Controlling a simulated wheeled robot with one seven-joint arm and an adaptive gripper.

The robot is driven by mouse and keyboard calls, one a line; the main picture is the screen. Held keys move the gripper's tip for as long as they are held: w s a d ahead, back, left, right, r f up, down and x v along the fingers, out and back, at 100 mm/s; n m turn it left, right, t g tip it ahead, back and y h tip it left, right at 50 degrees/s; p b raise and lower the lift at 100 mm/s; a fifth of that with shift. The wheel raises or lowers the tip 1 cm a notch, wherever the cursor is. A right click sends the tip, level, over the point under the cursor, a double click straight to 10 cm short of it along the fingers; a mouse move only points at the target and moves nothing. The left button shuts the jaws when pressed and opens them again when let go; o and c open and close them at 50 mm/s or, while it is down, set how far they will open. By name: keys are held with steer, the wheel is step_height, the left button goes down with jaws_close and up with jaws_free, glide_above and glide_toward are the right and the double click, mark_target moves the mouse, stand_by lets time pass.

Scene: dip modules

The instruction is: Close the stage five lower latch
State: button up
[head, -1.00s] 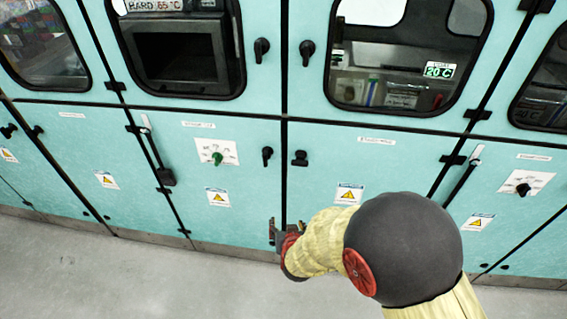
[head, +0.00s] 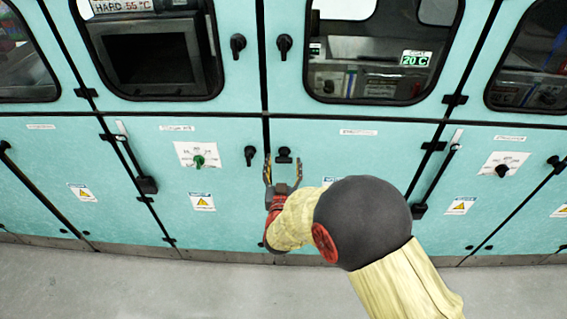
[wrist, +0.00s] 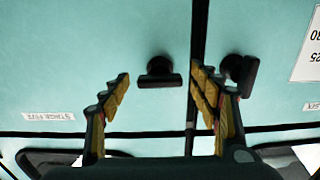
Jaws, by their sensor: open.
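The stage five lower latch (head: 284,154) is a black handle on the teal lower door right of the seam in the head view. In the upside-down wrist view the latch (wrist: 160,73) shows its bar lying crosswise, between the fingertips in the picture. The "STAGE FIVE" label (wrist: 48,116) is on that same door. My gripper (head: 283,164) is open and empty, its fingers pointing up at the latch. The wrist view also shows my gripper (wrist: 160,80) with its two yellow-padded fingers spread. Whether a finger touches the latch I cannot tell.
The neighbouring lower latch (head: 250,155) sits close on the left, across the seam; in the wrist view this latch (wrist: 240,73) is beside the right finger. Upper door handles (head: 284,45) are above. The grey floor (head: 150,285) in front is clear.

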steer(key=shift+w, duration=0.85)
steer(key=c, duration=0.3)
steer(key=c, duration=0.9)
